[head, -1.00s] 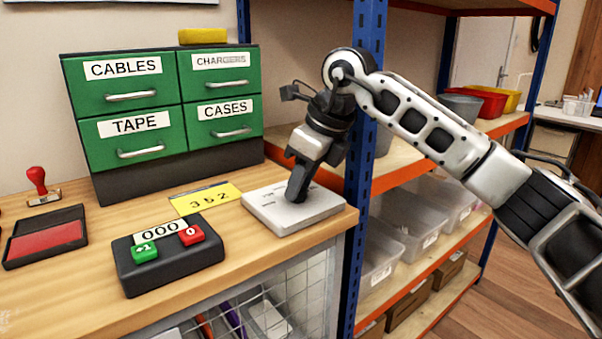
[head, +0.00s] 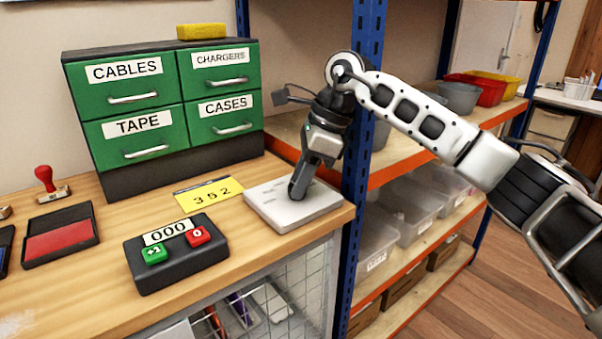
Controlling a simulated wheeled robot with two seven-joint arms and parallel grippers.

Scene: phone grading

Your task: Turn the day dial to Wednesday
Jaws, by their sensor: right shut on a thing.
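The day dial is on a flat light-grey plate (head: 262,207) with small markings, lying at the right end of the wooden bench. My right gripper (head: 297,190) reaches down onto the plate from above and is shut on the dial's knob. The fingers cover the knob and most of the dial, so the day it points to cannot be read. My left gripper is not in view.
Left of the plate are a yellow card reading 352 (head: 209,194) and a black counter (head: 176,254) showing 000. Green drawers (head: 158,116) stand behind. A blue shelf post (head: 361,140) is close to my right gripper. A red stamp (head: 46,180) and ink pad (head: 60,238) are at left.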

